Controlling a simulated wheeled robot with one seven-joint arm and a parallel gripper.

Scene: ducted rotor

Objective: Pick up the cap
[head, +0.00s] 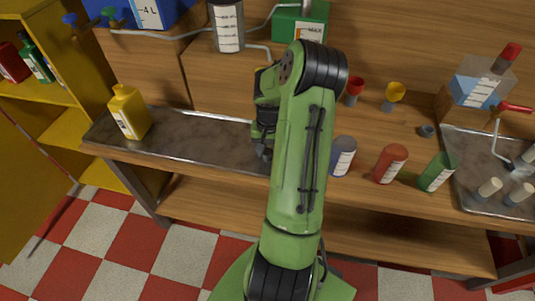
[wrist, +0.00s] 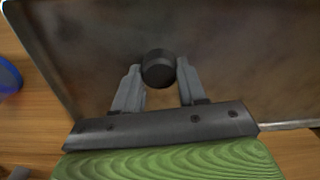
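In the wrist view, the cap (wrist: 158,68) is a small, dark, round piece seen against the metal tray (wrist: 90,45). My gripper's two grey fingers (wrist: 158,72) stand apart, one on each side of the cap, with their tips close to its sides. I cannot tell whether they touch it or whether it rests on the tray. In the head view, my gripper (head: 263,150) is low over the right part of the left tray (head: 195,138). The cap cannot be made out there, and my arm hides part of that area.
A yellow bottle (head: 129,111) stands at the tray's left end. Right of my arm are a blue container (head: 342,157), a red bottle (head: 390,164) and a green container (head: 437,171). A small dark round piece (head: 427,131) lies farther right, near another tray (head: 470,150).

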